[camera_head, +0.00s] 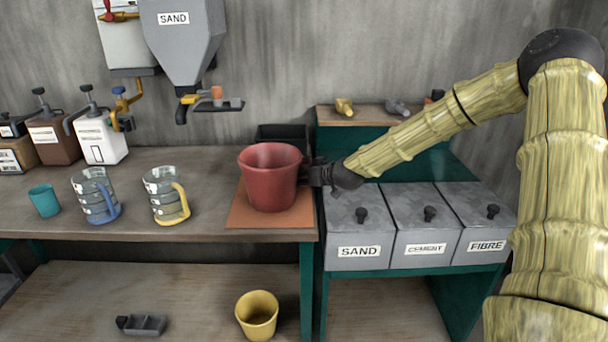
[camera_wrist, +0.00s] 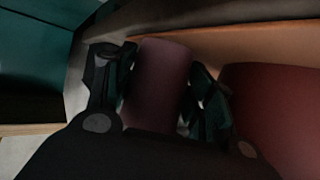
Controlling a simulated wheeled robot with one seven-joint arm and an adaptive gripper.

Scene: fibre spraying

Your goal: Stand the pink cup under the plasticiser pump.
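A dull pink cup (camera_wrist: 160,85) stands between the two fingers of my gripper (camera_wrist: 160,95) in the wrist view. Both fingers lie against its sides, and the gripper looks shut on it. In the head view my gripper (camera_head: 318,173) is at the right of a large red bucket (camera_head: 268,180), and I cannot see the pink cup there. Pump containers stand at the back left: a white one (camera_head: 103,143), a brown one (camera_head: 52,140) and a tan one (camera_head: 14,155). Their labels are too small to read, so I cannot tell which is the plasticiser.
The red bucket sits on an orange mat (camera_head: 240,214), close beside the fingers in the wrist view (camera_wrist: 275,115). Two jugs, blue-handled (camera_head: 93,190) and yellow-handled (camera_head: 163,190), and a teal cup (camera_head: 44,200) stand on the left bench. Lidded bins (camera_head: 358,210) are at right.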

